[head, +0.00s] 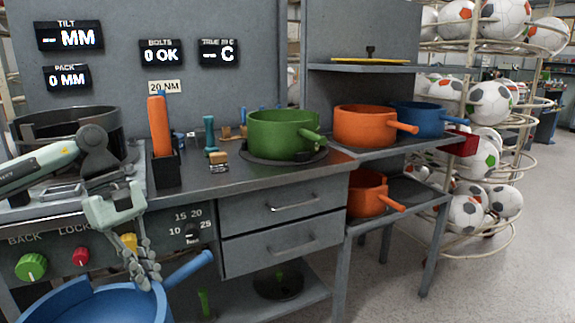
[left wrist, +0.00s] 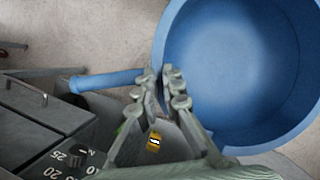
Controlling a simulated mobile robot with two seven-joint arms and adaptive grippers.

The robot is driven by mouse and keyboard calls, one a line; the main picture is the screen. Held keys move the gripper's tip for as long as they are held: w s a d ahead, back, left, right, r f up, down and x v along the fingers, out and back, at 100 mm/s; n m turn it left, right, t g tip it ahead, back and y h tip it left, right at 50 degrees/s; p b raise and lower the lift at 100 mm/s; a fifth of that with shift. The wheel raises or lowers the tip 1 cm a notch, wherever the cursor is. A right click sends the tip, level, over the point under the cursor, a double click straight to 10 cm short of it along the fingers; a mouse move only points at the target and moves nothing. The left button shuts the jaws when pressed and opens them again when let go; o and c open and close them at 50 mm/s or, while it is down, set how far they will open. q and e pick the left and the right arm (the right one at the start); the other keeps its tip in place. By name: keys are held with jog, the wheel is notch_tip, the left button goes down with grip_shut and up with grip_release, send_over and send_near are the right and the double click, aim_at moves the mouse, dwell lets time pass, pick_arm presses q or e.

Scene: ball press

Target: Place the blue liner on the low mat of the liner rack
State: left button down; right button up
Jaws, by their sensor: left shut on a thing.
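The blue liner (head: 82,302) is an open round pot with a straight handle, low at the left in front of the bench. Its bottom is cut off in the head view. My left gripper (head: 150,280) is shut on it where the handle meets the rim; the left wrist view shows the empty blue bowl (left wrist: 240,70) beside the fingers (left wrist: 160,80). A rack (head: 400,146) at the right holds an orange liner (head: 365,126) and another blue liner (head: 428,120) on top, and an orange liner (head: 367,196) lower. I cannot clearly make out its low mat. My right gripper is out of view.
A green liner (head: 282,133) sits on a dark round mat on the bench. A dark disc (head: 278,285) lies on the low shelf under the drawers (head: 285,222). A ball rack (head: 480,150) stands at the far right. Bare floor (head: 375,295) lies before the rack.

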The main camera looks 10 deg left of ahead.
pick_arm(q)
jog(key=w+d+f+m+g+y, duration=0.1)
jog(key=d+m+y, duration=0.1)
jog(key=d+m, duration=0.45)
jog(key=w+d+f+m+g+y, duration=0.1)
jog(key=w+d+m+g+y, duration=0.1)
jog(key=d+m, duration=0.45)
jog(key=shift+m, duration=0.5)
jog(key=f, duration=0.1)
jog(key=d+f, duration=0.1)
jog(key=f, duration=0.3)
jog(key=shift+s+d+f, duration=0.15)
jog(key=shift+d+f, duration=0.1)
jog(key=shift+d, duration=0.05)
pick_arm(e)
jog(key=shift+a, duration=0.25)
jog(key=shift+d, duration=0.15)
pick_arm(q)
jog(key=shift+s, duration=0.1)
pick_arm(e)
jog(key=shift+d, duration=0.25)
